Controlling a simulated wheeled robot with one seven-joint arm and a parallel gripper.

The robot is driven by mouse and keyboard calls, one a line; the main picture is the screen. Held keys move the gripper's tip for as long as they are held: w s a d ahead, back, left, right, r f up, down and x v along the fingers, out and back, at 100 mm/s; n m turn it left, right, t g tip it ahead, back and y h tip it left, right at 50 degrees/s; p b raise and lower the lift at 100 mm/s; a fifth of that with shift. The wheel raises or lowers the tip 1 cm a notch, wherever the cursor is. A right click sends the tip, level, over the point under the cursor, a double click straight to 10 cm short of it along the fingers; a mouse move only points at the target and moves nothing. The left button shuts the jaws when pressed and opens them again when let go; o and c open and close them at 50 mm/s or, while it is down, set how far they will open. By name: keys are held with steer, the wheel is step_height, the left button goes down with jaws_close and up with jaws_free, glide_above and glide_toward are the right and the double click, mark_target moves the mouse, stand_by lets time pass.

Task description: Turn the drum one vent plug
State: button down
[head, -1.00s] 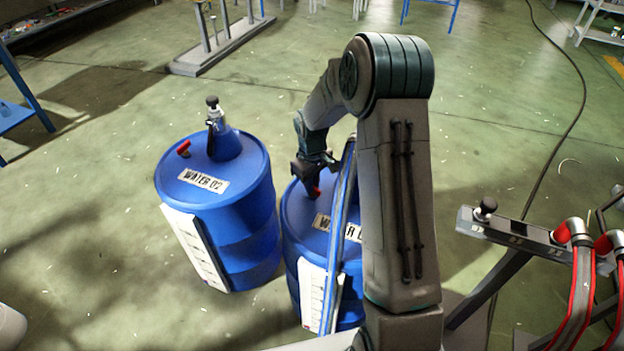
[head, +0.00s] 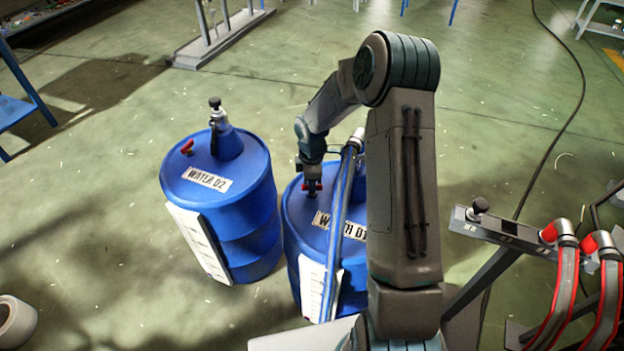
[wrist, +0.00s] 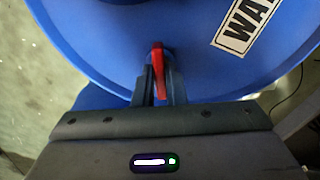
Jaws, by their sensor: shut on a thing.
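The drum labelled WATER 01 (head: 296,225) is blue and stands right of centre in the head view, partly behind my arm. Its red vent plug (wrist: 158,72) sits near the rim of the drum top, which also shows in the wrist view (wrist: 115,40). My gripper (head: 312,188) points down at the drum top, and in the wrist view its fingers (wrist: 159,90) are shut on the red plug, one on each side. The plug's red handle lies roughly lengthwise between the fingers. The base of the plug is partly hidden.
A second blue drum, WATER 02 (head: 235,230), with its own red plug (head: 187,147), stands close on the left. A blue hose (head: 337,225) runs down past drum one. Red-striped hoses (head: 563,290) and a metal bar (head: 500,230) are at the right.

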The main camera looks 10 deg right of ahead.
steer(key=shift+n, duration=0.5)
steer(key=c, duration=1.5)
jaws_free()
